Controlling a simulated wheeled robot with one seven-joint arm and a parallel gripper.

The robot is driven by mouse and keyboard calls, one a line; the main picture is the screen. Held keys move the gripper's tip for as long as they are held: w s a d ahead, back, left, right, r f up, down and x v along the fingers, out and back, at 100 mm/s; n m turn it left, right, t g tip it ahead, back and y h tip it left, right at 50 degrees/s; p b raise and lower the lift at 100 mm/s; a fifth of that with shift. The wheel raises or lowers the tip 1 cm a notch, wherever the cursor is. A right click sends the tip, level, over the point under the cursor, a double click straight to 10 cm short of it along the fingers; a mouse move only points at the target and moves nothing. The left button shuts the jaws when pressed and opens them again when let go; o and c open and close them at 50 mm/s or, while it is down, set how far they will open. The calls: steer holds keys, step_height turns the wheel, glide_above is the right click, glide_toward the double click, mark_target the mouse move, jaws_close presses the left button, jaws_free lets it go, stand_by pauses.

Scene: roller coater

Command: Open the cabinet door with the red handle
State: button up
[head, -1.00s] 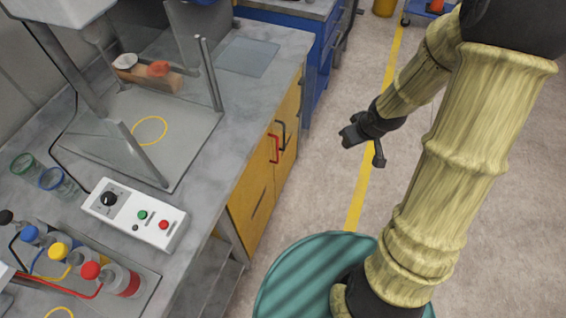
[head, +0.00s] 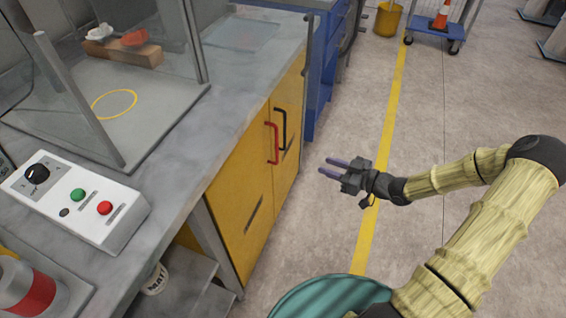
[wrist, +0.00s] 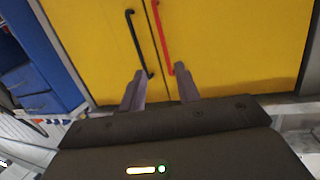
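The yellow cabinet (head: 240,198) under the bench has two doors side by side, both closed. The red handle (head: 272,143) is on the nearer door, left of the black handle (head: 281,129) in the head view. My gripper (head: 328,167) is in front of the doors, apart from them, with its two fingers spread and nothing between them. In the wrist view the fingers (wrist: 158,88) point at the doors. The red handle (wrist: 163,38) rises beyond the right finger and the black handle (wrist: 138,42) beyond the left one.
The grey bench top (head: 180,150) bears a white control box (head: 75,205) and a clear-walled enclosure (head: 150,95). A blue cabinet (head: 325,60) stands beyond the yellow one. A trolley (head: 435,28) with a cone is farther back. The floor (head: 340,120) before the doors is clear.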

steer(key=shift+s+d+f+n+t+y+b, duration=0.1)
steer(key=shift+d+f+n+t+y+b, duration=0.1)
steer(key=shift+f+y+b, duration=0.3)
steer(key=shift+s+d+f+n+t+y+b, duration=0.1)
steer(key=shift+d+f+n+y+b, duration=0.1)
steer(key=shift+f+y+b, duration=0.3)
steer(key=shift+w+a+r, duration=0.1)
steer(key=shift+a+r, duration=0.05)
steer(key=shift+a, duration=0.05)
steer(key=b+x, duration=0.2)
steer(key=x, duration=1.5)
steer(key=shift+r, duration=0.15)
steer(key=shift+a, duration=0.1)
steer(key=shift+c, duration=1.1)
jaws_close()
